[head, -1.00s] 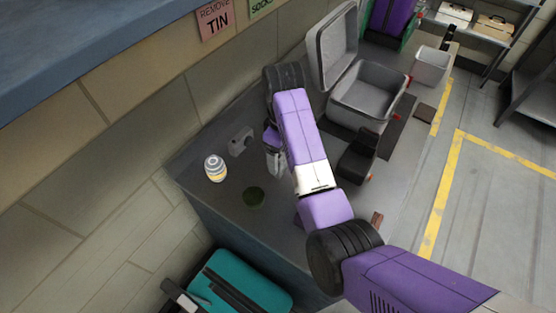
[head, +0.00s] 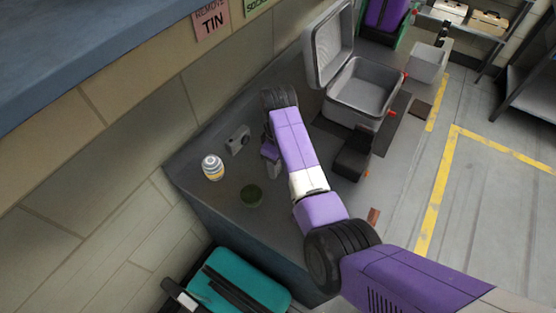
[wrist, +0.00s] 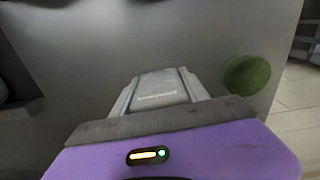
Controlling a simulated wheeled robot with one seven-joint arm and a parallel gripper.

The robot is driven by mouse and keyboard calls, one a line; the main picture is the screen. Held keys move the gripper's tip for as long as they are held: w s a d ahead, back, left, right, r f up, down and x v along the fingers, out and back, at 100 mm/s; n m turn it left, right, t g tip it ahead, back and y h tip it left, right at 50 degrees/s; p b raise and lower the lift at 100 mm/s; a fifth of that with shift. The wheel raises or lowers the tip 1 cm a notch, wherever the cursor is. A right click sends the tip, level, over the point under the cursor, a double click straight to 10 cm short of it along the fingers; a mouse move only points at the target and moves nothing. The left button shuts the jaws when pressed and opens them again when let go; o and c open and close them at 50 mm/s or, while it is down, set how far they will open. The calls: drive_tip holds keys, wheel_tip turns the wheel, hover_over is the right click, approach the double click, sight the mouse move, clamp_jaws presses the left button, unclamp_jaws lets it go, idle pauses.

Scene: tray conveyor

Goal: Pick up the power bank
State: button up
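A pale grey flat block with small print on its face (wrist: 160,88), which looks like the power bank, shows in the wrist view between the fingers of my gripper (wrist: 160,97). The fingers lie close along its left and right sides. I cannot tell whether they press on it or stand slightly apart. In the head view my gripper (head: 269,154) points down low over the grey counter (head: 225,205), right of a small grey camera-like object (head: 238,140). My arm and gripper hide the block there.
A black object (head: 352,158) and an open grey case (head: 362,94) are to the right. A teal suitcase (head: 240,283) lies below the counter's edge.

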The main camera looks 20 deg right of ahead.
drive_tip(key=c, duration=0.8)
drive_tip(key=shift+r, duration=0.15)
wheel_tip(320, 180, up, 8)
drive_tip(key=shift+w+r, duration=0.1)
drive_tip(key=shift+r, duration=0.15)
wheel_tip(320, 180, up, 11)
drive_tip(key=p, duration=0.7)
